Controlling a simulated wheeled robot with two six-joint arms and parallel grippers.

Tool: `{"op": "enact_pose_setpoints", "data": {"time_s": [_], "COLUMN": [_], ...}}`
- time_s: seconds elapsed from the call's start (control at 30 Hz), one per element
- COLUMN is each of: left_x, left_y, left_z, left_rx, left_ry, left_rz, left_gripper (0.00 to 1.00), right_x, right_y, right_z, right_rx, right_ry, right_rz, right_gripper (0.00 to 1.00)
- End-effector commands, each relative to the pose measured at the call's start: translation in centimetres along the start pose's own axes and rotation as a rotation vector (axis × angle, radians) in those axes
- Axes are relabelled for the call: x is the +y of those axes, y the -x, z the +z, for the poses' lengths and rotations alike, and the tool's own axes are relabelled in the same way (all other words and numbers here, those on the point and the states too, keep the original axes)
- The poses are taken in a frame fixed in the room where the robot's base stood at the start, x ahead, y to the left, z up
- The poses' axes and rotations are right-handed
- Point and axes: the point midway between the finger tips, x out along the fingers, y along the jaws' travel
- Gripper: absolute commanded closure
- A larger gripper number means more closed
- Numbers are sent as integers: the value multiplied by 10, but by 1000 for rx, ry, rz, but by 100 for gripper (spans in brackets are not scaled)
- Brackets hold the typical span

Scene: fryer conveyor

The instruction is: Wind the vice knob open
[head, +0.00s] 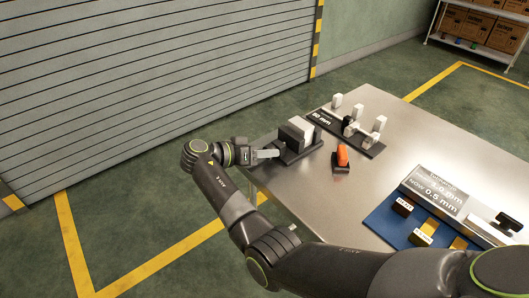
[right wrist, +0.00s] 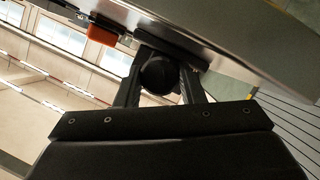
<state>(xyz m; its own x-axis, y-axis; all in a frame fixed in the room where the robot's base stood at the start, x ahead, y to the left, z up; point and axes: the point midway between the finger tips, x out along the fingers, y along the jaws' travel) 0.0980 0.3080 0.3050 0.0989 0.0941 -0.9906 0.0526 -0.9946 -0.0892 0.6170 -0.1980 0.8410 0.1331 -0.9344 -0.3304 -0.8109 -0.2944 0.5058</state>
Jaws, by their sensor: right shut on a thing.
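The vice (head: 291,152) stands on the near left edge of the metal table, with a dark base and pale grey blocks in its jaws. My right gripper (head: 268,153) reaches it from the left, at its left end. In the right wrist view, the round black vice knob (right wrist: 158,75) sits between the two fingers of my right gripper (right wrist: 160,88), which is shut on it. The knob is hidden in the head view. My left gripper is not in view.
An orange piece (head: 342,154) on a small dark stand is right of the vice. A dark rack with white blocks (head: 337,100) stands behind. A sign reading "NOW 0.5 mm" (head: 437,190) and a blue mat (head: 388,226) are at the right. The table's middle is clear.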

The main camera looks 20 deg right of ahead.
Motion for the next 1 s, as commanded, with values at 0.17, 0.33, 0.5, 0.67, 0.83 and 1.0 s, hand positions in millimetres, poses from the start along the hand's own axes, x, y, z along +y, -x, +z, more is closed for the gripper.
{"op": "enact_pose_setpoints", "data": {"time_s": [0.17,0.33,0.5,0.67,0.83,1.0], "left_x": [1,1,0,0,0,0], "left_y": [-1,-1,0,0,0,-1], "left_z": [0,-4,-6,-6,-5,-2], "left_rx": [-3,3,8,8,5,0], "left_ry": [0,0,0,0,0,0], "left_rz": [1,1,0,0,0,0], "left_gripper": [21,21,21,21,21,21], "right_x": [-1,-1,-1,-1,-1,-1], "right_y": [0,-1,0,0,0,0], "right_z": [-1,-1,-1,-1,-1,-1], "right_rx": [2,2,2,2,3,2], "right_ry": [80,124,139,141,140,140], "right_rz": [34,52,59,60,59,59], "right_gripper": [87,87,87,87,87,43]}}
